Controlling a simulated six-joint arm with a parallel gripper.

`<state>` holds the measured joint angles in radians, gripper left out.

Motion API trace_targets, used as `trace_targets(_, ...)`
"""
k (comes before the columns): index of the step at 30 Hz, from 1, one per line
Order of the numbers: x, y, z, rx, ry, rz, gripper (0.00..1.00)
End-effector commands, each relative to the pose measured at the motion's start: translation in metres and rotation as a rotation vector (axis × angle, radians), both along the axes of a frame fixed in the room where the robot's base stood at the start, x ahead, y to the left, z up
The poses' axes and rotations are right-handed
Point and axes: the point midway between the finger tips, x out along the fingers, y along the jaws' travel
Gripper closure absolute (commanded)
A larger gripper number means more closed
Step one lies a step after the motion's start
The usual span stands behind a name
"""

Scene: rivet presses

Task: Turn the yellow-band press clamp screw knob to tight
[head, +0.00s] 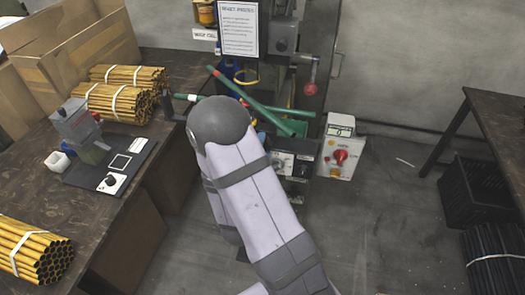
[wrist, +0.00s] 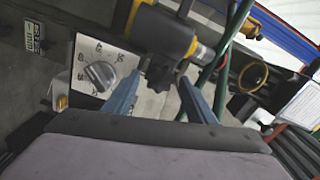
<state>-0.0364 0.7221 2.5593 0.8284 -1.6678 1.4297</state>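In the wrist view, a dark grey cylinder with a yellow band (wrist: 196,48) hangs at the upper middle. A dark lobed knob (wrist: 153,101) is below it and looks like the clamp screw knob. My gripper (wrist: 166,78) is open, with one blue-grey finger on each side of the knob. Space shows between the knob and the right finger; I cannot tell whether the left finger touches it. In the head view my arm hides the gripper and the knob.
A white dial plate (wrist: 98,70) with a grey selector knob is left of my fingers. Green tubes (head: 245,102) cross the press area. A red-knobbed lever (head: 311,88) and a control box (head: 338,150) stand right. A bench with tube bundles (head: 113,102) is left.

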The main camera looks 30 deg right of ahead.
Motion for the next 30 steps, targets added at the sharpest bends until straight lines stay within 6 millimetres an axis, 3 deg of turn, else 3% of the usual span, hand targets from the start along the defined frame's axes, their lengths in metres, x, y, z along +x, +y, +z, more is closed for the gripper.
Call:
trace_targets(14, -0.004, 0.006, 0.001, 0.003, 0.007, 0.002, 0.5)
trace_targets(30, -0.041, 0.044, 0.001, 0.0, 0.006, 0.005, 0.5)
